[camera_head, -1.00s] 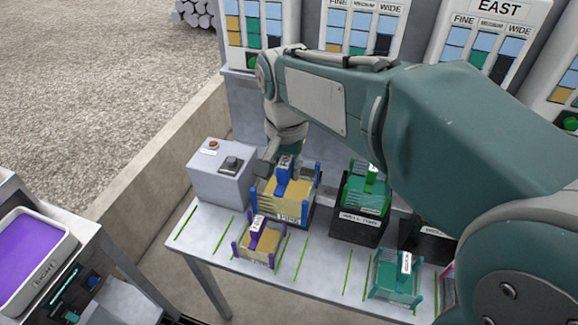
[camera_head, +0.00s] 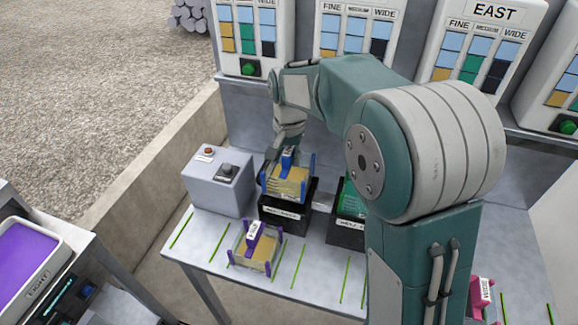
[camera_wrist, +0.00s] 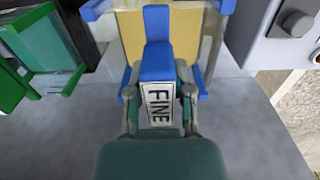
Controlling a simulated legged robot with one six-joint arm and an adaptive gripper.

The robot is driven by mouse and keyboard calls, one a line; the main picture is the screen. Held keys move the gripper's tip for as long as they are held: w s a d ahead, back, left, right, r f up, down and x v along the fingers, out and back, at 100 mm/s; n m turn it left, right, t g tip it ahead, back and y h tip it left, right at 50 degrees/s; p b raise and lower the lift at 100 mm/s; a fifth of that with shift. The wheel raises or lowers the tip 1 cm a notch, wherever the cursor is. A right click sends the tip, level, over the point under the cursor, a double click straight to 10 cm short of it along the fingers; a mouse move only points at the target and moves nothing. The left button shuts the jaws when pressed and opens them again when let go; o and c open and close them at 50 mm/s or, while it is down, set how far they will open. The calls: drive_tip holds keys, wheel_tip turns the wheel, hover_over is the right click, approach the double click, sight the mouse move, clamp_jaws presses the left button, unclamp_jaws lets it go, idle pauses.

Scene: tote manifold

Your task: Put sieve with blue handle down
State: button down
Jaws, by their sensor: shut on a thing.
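The sieve with blue handle (camera_head: 289,183) has blue corner posts and a yellowish mesh. In the head view it is at or just above the black box (camera_head: 284,220) at the back of the table; I cannot tell whether it touches. My gripper (camera_head: 286,149) is behind it, shut on its blue handle. In the wrist view my gripper (camera_wrist: 160,100) has its fingers on both sides of the handle's "FINE" label, and the blue handle (camera_wrist: 157,60) runs up over the yellow mesh. The box is hidden there.
A grey control box (camera_head: 218,183) stands just left of the black box. A purple-handled sieve (camera_head: 253,247) sits in front on the table (camera_head: 205,245). A green sieve (camera_head: 350,198) in another black box is to the right, partly behind my arm.

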drive_tip(key=shift+w+f, duration=0.2)
drive_tip(key=shift+f, duration=0.05)
drive_tip(key=shift+w+f, duration=0.2)
drive_tip(key=shift+f, duration=1.55)
drive_tip(key=shift+f, duration=0.1)
drive_tip(key=c, duration=0.5)
unclamp_jaws()
